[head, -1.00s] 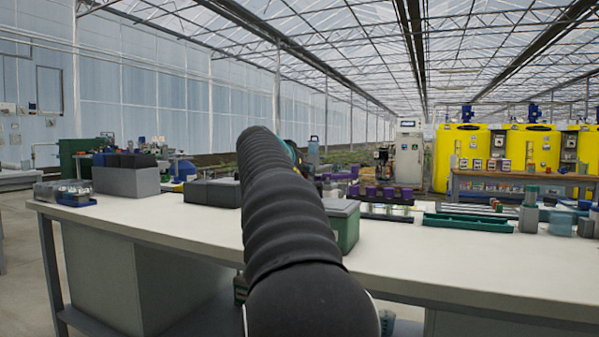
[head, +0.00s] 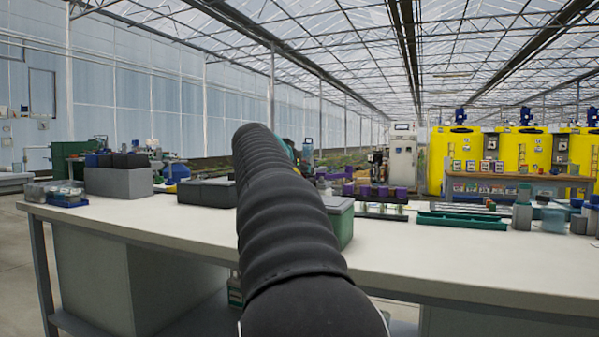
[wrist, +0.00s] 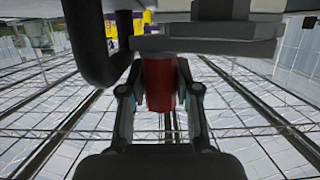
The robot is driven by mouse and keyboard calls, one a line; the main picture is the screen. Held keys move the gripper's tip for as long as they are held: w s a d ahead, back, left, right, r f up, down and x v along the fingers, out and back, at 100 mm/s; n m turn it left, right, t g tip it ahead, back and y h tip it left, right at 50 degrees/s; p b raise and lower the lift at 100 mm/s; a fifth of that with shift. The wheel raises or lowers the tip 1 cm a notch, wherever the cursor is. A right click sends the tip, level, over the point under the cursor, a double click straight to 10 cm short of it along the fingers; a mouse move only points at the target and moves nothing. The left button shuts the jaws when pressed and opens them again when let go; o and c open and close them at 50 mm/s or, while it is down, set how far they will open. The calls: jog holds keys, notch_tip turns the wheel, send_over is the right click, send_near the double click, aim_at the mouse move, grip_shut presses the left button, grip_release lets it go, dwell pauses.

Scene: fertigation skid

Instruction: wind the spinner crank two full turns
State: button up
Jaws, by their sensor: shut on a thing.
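In the wrist view, my gripper (wrist: 160,92) has its two fingers closed on a red tapered handle (wrist: 160,78), one finger on each side of it. The handle meets a grey bar-like part (wrist: 205,43), which looks like part of the spinner crank. A darker block (wrist: 222,9) lies beyond the bar at the top edge. The wrist picture appears upside down, with the roof below. In the head view my black-sleeved arm fills the middle and hides my gripper and the crank. How far the crank is turned cannot be told.
A long white bench (head: 440,262) crosses in front of me. On it stand a grey bin (head: 118,183), dark boxes (head: 207,192), a green box with a grey lid (head: 342,222) and a green tray (head: 462,221). Yellow tanks (head: 463,150) stand at the back right. A black curved tube (wrist: 85,45) shows near my gripper.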

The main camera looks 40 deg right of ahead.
jog(key=shift+s+a, duration=0.6)
jog(key=shift+a+r, duration=0.15)
jog(key=shift+a, duration=0.05)
jog(key=shift+c, duration=0.2)
jog(key=shift+o, duration=0.2)
jog(key=shift+s+a+r, duration=0.1)
jog(key=shift+s+a, duration=0.1)
jog(key=shift+a, duration=0.9)
jog(key=shift+w, duration=0.1)
